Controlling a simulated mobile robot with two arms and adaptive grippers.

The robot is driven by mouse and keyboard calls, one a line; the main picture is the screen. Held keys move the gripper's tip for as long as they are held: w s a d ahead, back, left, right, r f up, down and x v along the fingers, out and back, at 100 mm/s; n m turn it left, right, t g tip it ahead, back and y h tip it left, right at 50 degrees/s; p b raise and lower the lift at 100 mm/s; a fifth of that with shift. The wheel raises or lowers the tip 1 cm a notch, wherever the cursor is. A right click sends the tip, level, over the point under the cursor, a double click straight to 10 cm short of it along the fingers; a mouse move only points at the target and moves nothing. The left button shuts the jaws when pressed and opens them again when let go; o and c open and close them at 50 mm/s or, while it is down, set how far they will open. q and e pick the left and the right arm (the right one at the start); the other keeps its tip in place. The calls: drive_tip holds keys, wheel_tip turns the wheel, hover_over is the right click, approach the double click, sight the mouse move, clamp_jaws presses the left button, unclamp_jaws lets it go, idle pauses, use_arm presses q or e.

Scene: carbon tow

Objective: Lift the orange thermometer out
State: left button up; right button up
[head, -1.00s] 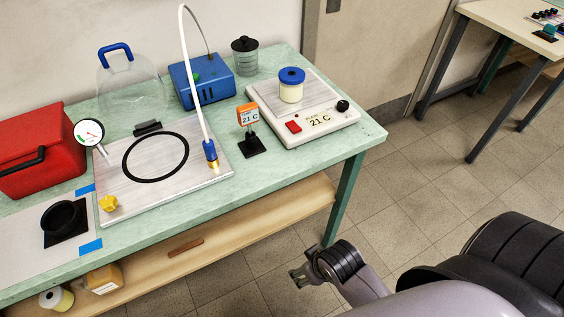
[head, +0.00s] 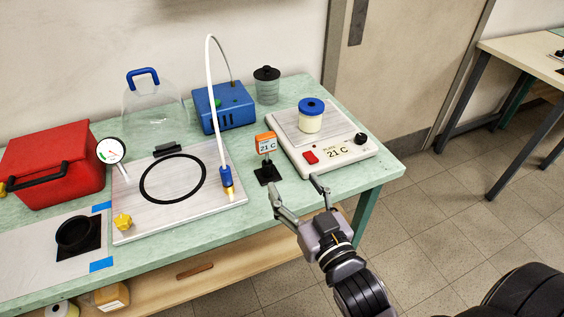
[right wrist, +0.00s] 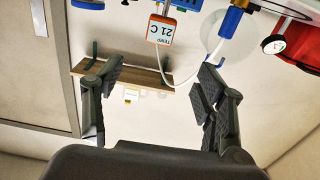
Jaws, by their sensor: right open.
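The orange thermometer (head: 265,143) reads 21 C and stands upright in a small black stand (head: 267,175) on the green bench. It also shows upside down at the top of the right wrist view (right wrist: 161,29). My right gripper (head: 297,187) is open and empty at the bench's front edge, in front of the thermometer and slightly to its right. Its two spread fingers also show in the right wrist view (right wrist: 160,76), with the thermometer beyond and between them. My left gripper is in neither view.
Right of the thermometer is a white hot plate (head: 340,155) with a blue-lidded jar (head: 311,115). Left are a metal plate (head: 205,195) with a black ring and a hose with a blue fitting (head: 226,178). A blue pump box (head: 225,107) stands behind.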

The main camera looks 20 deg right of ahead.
sight(268, 143)
drive_tip(key=w, duration=0.5)
drive_tip(key=w+p, duration=0.1)
drive_tip(key=w, duration=0.5)
drive_tip(key=w+p, duration=0.1)
drive_tip(key=w, duration=0.4)
drive_tip(key=shift+w+a, duration=0.25)
drive_tip(key=shift+w, duration=0.05)
drive_tip(key=c, duration=1.3)
drive_tip(key=shift+r+p, duration=3.8)
drive_tip(key=shift+p, duration=0.25)
drive_tip(key=shift+s+f, duration=0.1)
